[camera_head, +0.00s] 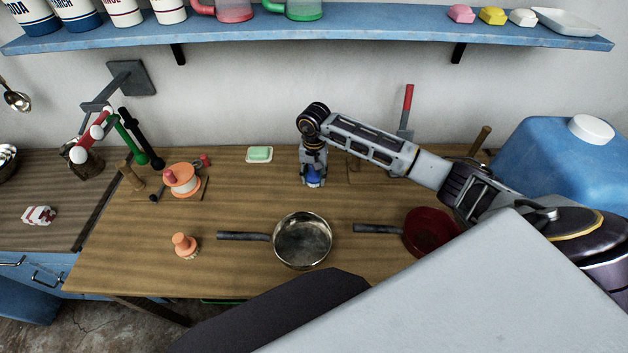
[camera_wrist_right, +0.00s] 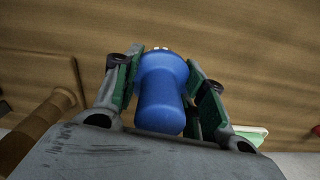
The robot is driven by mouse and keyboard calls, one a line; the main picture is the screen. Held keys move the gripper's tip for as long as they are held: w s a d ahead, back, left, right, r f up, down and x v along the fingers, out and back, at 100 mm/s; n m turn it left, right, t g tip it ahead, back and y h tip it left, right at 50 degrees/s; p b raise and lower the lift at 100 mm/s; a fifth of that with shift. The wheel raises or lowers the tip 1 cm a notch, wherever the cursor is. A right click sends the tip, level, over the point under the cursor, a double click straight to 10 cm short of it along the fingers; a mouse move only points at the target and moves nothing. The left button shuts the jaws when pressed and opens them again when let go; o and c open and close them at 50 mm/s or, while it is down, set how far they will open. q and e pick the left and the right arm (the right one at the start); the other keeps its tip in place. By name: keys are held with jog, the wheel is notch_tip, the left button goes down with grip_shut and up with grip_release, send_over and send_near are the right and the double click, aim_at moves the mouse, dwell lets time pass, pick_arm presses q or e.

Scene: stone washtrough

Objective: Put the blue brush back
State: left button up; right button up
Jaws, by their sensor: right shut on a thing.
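The blue brush (camera_head: 314,172) is in my right gripper (camera_head: 313,180), over the wooden table behind the steel pan. In the right wrist view its rounded blue handle (camera_wrist_right: 162,92) sits between the two green-padded fingers of the gripper (camera_wrist_right: 166,85), which are shut on it. A bit of pale bristle shows at its far end. I cannot tell whether the brush touches the table. An orange brush (camera_head: 184,245) stands at the front left of the table. My left gripper is not in view.
A steel pan (camera_head: 302,240) and a red pan (camera_head: 428,232) lie on the table. A green soap on a dish (camera_head: 260,154) is left of my gripper. An orange spool-like thing (camera_head: 182,180) is further left. A blue container (camera_head: 560,160) stands at right, and a blue shelf (camera_head: 380,24) hangs above.

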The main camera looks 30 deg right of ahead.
aim_at(314, 180)
jog(key=shift+f, duration=1.5)
jog(key=shift+f, duration=0.2)
jog(key=o, duration=1.2)
jog(key=shift+r, duration=0.15)
